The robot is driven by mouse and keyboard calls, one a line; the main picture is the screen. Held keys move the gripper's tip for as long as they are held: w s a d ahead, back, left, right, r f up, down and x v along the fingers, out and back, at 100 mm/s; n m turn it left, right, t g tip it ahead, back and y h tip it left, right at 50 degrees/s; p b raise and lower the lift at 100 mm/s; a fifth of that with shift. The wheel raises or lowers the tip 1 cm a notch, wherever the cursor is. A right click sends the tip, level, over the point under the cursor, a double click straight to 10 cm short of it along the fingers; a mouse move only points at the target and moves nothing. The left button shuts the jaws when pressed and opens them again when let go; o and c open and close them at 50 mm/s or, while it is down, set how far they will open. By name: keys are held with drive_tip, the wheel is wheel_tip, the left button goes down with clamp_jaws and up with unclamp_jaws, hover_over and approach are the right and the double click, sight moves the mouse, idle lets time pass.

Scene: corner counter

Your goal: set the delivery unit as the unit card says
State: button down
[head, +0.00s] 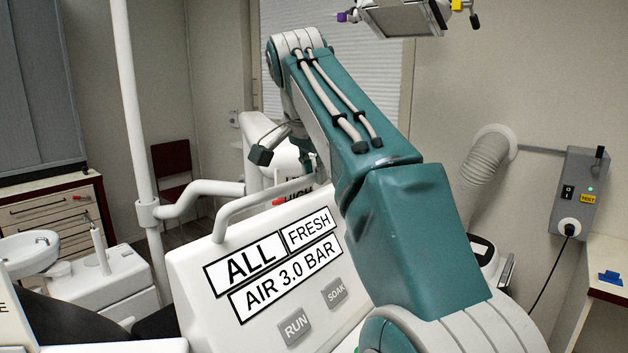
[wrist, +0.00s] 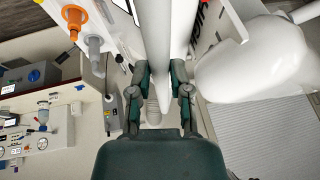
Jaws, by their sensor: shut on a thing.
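The white delivery unit (head: 190,268) stands in front of me in the head view. The unit card on its face (head: 287,268) reads "ALL", "FRESH" and "AIR 3.0 BAR". Below it are the grey buttons RUN (head: 295,326) and SOAK (head: 337,293). A red-tipped part (head: 279,201) and a partly covered "HIGH" label (head: 299,196) show above the card. My gripper (wrist: 161,72) is shut on a slim pale part (wrist: 165,106), which I cannot identify. In the head view my arm and the unit mostly hide the gripper.
An orange knob (wrist: 75,17) and a grey knob (wrist: 95,47) show at upper left in the wrist view. A rounded white body (wrist: 240,70) is close on the right. In the head view a white pole (head: 137,120) stands left and a grey wall box (head: 578,190) hangs right.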

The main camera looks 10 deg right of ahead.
drive_tip(key=shift+a+r, duration=0.1)
drive_tip(key=c, duration=0.6)
unclamp_jaws()
drive_tip(key=shift+w, duration=0.1)
drive_tip(key=shift+o, duration=0.2)
drive_tip(key=shift+v, duration=2.4)
drive_tip(key=s+a, duration=0.6)
drive_tip(key=s, duration=0.4)
drive_tip(key=shift+s, duration=0.3)
